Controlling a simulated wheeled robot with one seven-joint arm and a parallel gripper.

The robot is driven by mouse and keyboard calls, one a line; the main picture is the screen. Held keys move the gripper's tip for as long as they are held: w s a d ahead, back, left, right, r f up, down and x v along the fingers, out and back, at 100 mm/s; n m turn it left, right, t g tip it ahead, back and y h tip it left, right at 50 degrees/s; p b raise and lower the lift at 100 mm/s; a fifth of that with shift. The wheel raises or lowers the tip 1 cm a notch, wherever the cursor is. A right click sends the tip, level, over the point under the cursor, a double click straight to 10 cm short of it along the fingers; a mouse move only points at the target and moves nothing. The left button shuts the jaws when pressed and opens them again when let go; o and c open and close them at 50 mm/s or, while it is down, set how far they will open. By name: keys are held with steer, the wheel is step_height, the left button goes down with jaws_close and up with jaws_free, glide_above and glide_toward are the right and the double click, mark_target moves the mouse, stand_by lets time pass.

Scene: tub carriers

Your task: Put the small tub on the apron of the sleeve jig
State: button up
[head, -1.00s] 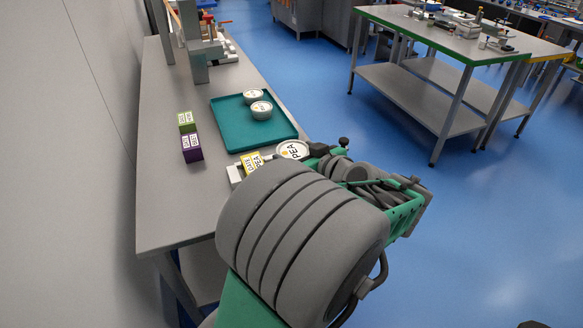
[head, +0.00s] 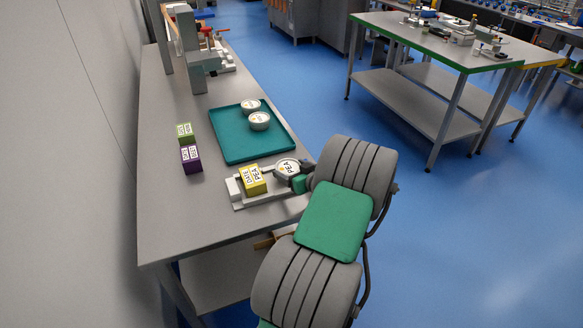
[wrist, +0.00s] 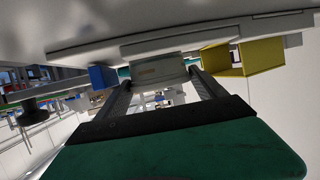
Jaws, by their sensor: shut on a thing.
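The small tub (head: 287,166) has a white round lid marked PEA. In the head view it is at the right end of the sleeve jig (head: 234,188), beside the yellow sleeve (head: 254,182). My gripper (head: 297,178) comes in from the right and is shut on the tub. In the wrist view the grey tub (wrist: 158,70) sits between my two fingers (wrist: 160,88), with the yellow sleeve (wrist: 228,62) to its right. I cannot tell whether the tub touches the apron, since my gripper and the angle hide its underside.
A teal tray (head: 232,150) with two other tubs (head: 259,121) lies behind the jig. A green box (head: 184,131) and a purple box (head: 191,159) stand to the left. A grey press-like fixture (head: 190,60) stands farther back. The near table (head: 185,225) is clear.

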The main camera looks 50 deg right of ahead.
steer(key=o, duration=1.3)
steer(key=shift+r, duration=0.25)
steer(key=b+v, duration=0.2)
steer(key=v, duration=1)
steer(key=shift+a+f, duration=0.1)
steer(key=shift+f, duration=0.05)
